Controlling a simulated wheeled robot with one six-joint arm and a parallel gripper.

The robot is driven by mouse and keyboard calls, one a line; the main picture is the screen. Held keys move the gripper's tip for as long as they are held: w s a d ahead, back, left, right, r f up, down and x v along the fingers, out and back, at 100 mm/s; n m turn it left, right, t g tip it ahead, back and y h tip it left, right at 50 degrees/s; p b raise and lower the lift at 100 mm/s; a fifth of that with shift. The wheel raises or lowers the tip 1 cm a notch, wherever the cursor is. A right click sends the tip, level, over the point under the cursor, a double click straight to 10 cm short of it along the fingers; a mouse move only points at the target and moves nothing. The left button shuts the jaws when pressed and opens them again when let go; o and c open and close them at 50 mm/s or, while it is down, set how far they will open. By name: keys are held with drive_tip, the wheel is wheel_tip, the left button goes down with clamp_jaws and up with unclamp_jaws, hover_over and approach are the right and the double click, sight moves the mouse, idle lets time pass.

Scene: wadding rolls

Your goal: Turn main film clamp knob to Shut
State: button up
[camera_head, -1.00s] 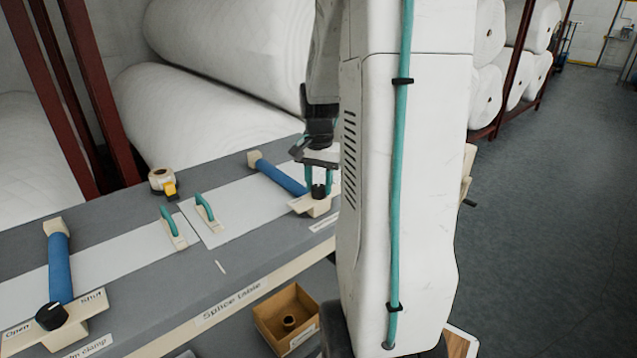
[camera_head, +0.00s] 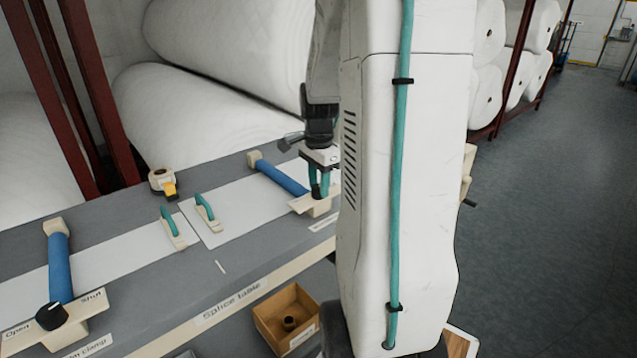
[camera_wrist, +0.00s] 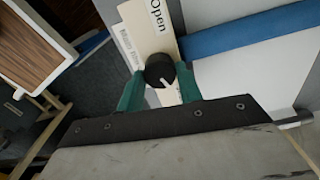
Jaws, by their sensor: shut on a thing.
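My gripper (camera_head: 319,184) points down at the right-hand clamp of the splice table, its teal fingers shut on that clamp's black knob (camera_wrist: 159,70). In the wrist view a finger stands on each side of the knob, and a pale mark shows on its lower right edge. The plate (camera_wrist: 146,30) under it reads "Open"; its other end is hidden by the gripper. A blue bar (camera_head: 282,178) runs back from this clamp. A second black knob (camera_head: 51,316) sits on the left clamp plate, marked "Open" and "Shut". Its front label ends in "clamp"; the right label is unreadable.
A brown box (camera_head: 287,315) stands below the front edge. Large white rolls (camera_head: 205,115) lie behind. My arm hides the table's right end.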

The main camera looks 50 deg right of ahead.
sight(318, 187)
drive_tip(key=shift+r, duration=0.1)
drive_tip(key=o, duration=1)
wheel_tip(318, 187, up, 8)
drive_tip(key=shift+f, duration=0.15)
idle(0.5)
